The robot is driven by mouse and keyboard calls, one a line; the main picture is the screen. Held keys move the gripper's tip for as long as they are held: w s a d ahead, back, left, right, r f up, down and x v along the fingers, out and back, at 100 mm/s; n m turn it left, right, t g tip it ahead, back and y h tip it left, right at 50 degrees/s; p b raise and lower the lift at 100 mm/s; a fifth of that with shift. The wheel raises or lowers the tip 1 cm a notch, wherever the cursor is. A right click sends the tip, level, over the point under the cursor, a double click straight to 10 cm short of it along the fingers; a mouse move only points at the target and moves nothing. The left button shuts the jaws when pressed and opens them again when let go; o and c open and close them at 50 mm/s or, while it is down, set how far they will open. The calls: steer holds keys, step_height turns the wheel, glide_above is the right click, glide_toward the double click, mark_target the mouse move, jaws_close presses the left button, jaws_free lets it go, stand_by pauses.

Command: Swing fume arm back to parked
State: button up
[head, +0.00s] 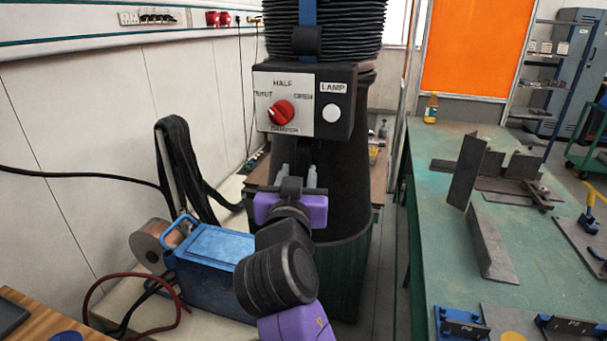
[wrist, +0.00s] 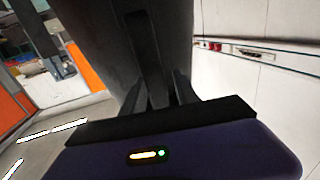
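The fume arm's hood (head: 345,170) is a dark cone hanging under a black ribbed hose (head: 325,25). A control box (head: 305,100) on it carries a red damper knob (head: 281,112) and a white lamp button (head: 331,113). My gripper (head: 297,174) is just below the box, in front of the hood. In the wrist view, a dark handle bar (wrist: 147,50) runs down between my fingers (wrist: 158,92). The fingers stand apart on either side of it, with gaps that seem to remain. The hood (wrist: 100,45) fills the view behind. Contact with the bar is unclear.
A green-topped welding table (head: 440,230) with steel plates (head: 468,172) is on the right. A blue machine (head: 210,265) with a wire spool stands at lower left, near the white wall (head: 80,120). An orange curtain (head: 475,45) hangs behind. A narrow floor gap lies between hood and table.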

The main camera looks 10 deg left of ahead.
steer(key=shift+w+d+r, duration=0.1)
steer(key=shift+d+r, duration=0.05)
steer(key=shift+d, duration=0.05)
steer(key=s+d+b, duration=0.1)
steer(key=s, duration=0.6)
steer(key=shift+s, duration=0.4)
